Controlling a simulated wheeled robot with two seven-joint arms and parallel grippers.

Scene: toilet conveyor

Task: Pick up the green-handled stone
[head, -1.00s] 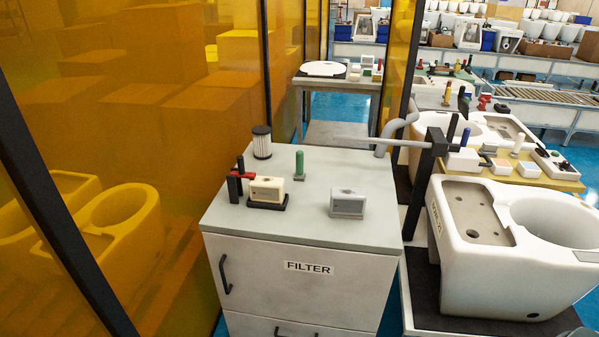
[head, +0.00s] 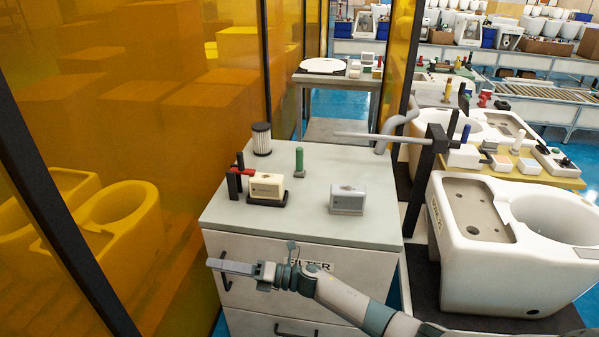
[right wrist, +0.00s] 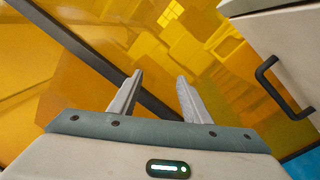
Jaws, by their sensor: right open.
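The green-handled stone (head: 299,161) stands upright on the grey top of the filter cabinet (head: 320,228), behind a cream box and a grey-white box. My right gripper (head: 232,267) is in front of the cabinet, below its top edge, and points left in the head view. In the right wrist view the two fingers of my right gripper (right wrist: 158,95) are apart with nothing between them. The stone is not in the right wrist view. My left gripper is not in view.
A cream box (head: 271,188) sits on a black base beside a red-and-black clamp (head: 237,176). A grey-white box (head: 347,199) and a ribbed cylinder (head: 261,139) share the cabinet top. Yellow see-through panels (head: 180,90) stand left. A white toilet body (head: 475,260) stands right.

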